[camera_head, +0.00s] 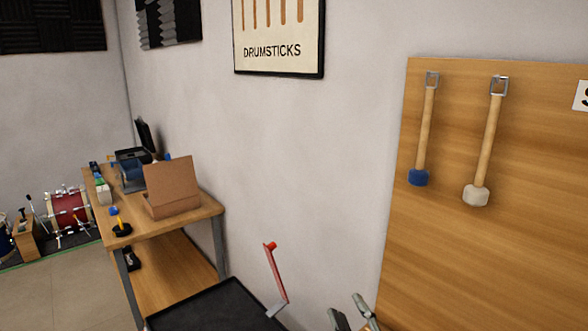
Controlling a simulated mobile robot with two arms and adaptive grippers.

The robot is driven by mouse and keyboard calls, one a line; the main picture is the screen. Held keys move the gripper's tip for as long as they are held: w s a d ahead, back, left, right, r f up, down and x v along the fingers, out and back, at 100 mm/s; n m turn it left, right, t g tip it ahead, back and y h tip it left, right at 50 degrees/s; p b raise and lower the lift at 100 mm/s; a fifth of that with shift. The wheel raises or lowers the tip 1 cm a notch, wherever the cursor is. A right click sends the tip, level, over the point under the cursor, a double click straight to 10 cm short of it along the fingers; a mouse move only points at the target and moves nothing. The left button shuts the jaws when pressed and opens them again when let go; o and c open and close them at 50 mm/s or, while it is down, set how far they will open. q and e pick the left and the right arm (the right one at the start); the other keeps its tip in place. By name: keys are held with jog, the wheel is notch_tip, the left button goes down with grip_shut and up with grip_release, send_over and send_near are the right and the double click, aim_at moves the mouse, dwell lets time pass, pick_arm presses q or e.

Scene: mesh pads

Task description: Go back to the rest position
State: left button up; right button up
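My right gripper (349,308) shows at the bottom edge of the head view, right of the middle. Only its two grey fingertips are in the picture. They stand apart with nothing visible between them, in front of the wall and left of the wooden board. The rest of that arm is out of frame. My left gripper is not in view.
A wooden board (512,249) on the right holds two hanging mallets, one blue-headed (419,177) and one white-headed (477,195).

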jog(key=s+d+f+m+g+h, duration=0.3)
jog(key=s+d+f+m+g, duration=0.1)
jog(key=f, duration=0.3)
jog(key=s+d+f+m+g+h, duration=0.2)
jog(key=s+d+f+m+g, duration=0.1)
jog(key=s+d+f, duration=0.3)
jog(key=s+f+m+g, duration=0.3)
jog(key=s+f+g, duration=0.65)
jog(key=s, duration=0.65)
notch_tip(320, 180, down, 31)
jog(key=s+b, duration=0.2)
jog(key=s, duration=0.1)
jog(key=s+d+f+g+b, duration=0.1)
jog(key=s+d+f, duration=0.2)
jog(key=s+f, duration=1.2)
jog(key=shift+s+f+y, duration=0.25)
jog(key=shift+s+y, duration=0.05)
